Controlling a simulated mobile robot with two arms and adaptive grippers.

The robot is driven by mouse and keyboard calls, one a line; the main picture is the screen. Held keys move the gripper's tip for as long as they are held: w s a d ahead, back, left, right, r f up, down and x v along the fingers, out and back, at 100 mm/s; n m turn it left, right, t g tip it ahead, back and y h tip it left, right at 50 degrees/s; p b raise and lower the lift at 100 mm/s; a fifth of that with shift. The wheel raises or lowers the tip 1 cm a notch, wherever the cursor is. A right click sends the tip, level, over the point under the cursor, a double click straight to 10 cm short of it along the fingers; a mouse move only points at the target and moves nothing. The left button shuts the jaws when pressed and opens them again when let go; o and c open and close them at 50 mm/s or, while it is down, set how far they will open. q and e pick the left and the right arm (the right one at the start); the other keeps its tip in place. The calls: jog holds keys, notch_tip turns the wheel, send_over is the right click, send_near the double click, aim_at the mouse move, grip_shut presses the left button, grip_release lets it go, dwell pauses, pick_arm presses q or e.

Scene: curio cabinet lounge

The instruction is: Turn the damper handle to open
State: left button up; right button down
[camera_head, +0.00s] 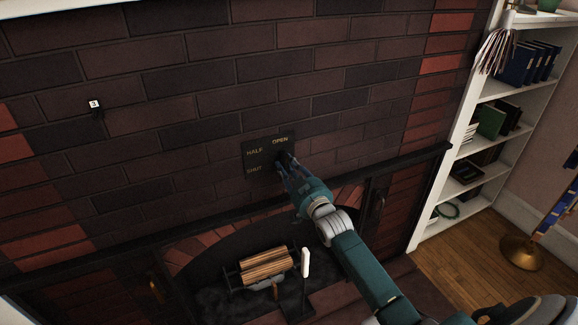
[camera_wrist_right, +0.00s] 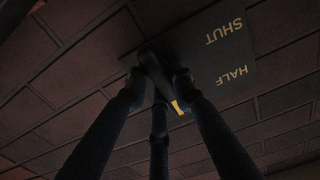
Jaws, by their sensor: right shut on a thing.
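The damper plate (camera_head: 256,168) is a dark square on the brick wall above the firebox, lettered OPEN at its upper right, HALF at its left and SHUT at its lower left. The same plate (camera_wrist_right: 272,62) shows upside down in the right wrist view. My right gripper (camera_head: 285,164) reaches the plate's right side. In the wrist view its fingers (camera_wrist_right: 160,88) are shut around the dark damper handle (camera_wrist_right: 152,64). A small yellow mark shows between the fingers. The fingers hide much of the handle, and I cannot tell which label it points at. My left gripper is out of view.
Below is the firebox with a log grate (camera_head: 266,267) and a white upright piece (camera_head: 305,263). A dark mantel ledge (camera_head: 412,158) runs under the plate. A white bookshelf (camera_head: 455,150) stands at the right. A small tag marked 3 (camera_head: 95,104) is on the wall at left.

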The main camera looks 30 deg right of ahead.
jog(key=shift+d+r, duration=0.1)
jog(key=shift+r, duration=0.35)
jog(key=c, duration=1.5)
grip_release()
jog(key=shift+f, duration=0.2)
jog(key=shift+s+f, duration=0.1)
jog(key=shift+s, duration=0.05)
jog(key=s, duration=1.2)
jog(key=shift+a+r, duration=0.2)
jog(key=shift+a, duration=0.2)
